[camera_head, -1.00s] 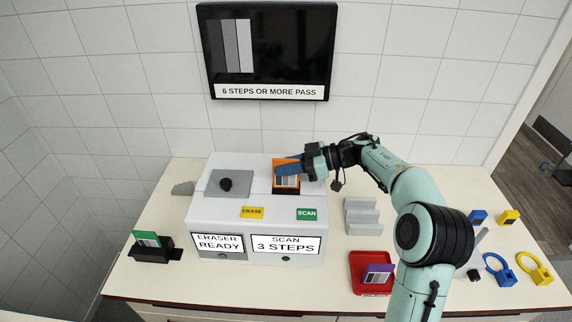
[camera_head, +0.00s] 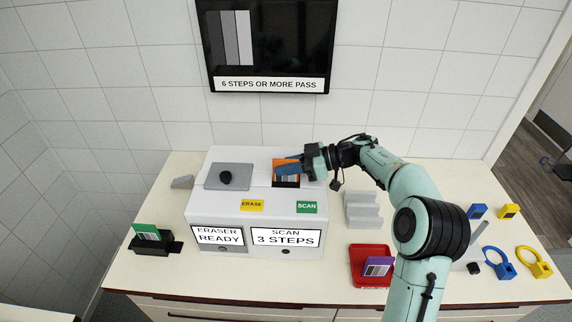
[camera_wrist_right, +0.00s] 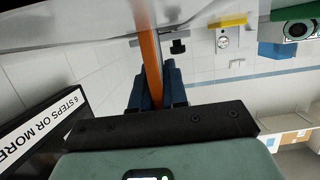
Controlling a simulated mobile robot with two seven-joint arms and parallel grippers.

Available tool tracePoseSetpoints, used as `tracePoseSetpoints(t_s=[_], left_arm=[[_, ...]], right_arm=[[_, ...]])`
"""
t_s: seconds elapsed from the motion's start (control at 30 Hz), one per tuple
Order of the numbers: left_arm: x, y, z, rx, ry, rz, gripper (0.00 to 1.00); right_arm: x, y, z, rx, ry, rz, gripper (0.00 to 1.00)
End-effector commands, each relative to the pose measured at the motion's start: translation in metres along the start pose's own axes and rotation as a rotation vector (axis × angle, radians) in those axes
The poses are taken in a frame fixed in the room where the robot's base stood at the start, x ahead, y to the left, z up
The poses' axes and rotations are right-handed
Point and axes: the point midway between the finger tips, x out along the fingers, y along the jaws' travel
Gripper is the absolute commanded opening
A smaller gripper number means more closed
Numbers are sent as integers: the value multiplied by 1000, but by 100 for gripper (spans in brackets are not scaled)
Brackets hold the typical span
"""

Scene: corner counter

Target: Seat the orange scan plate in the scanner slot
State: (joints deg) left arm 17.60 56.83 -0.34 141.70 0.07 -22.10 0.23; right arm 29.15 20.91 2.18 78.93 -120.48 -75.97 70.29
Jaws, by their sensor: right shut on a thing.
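The orange scan plate (camera_head: 283,164) is upright above the right part of the white scanner box (camera_head: 256,235). My right gripper (camera_head: 289,169) is shut on it, with blue fingers across its face. The dark scanner slot (camera_head: 286,183) shows just below the plate, and the plate's lower part seems to be inside it; how deep I cannot tell. In the right wrist view the plate (camera_wrist_right: 150,60) shows edge-on between the blue fingers (camera_wrist_right: 157,88), reaching the pale box surface. My left gripper is not in view.
A grey lid with a black knob (camera_head: 227,178) lies on the box's left. A green plate (camera_head: 148,231) stands in a black holder at left. A red tray (camera_head: 357,252) with a purple plate (camera_head: 377,266) and a grey stepped rack (camera_head: 362,211) are at right.

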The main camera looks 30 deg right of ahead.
Motion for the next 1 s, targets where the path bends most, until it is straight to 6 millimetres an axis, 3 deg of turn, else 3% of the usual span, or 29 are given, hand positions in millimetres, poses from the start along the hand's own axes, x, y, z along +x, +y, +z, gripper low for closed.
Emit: tracePoseSetpoints(t_s=[1.0], left_arm=[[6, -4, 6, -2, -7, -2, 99]], right_arm=[[8, 0, 25, 1, 0, 0, 0]])
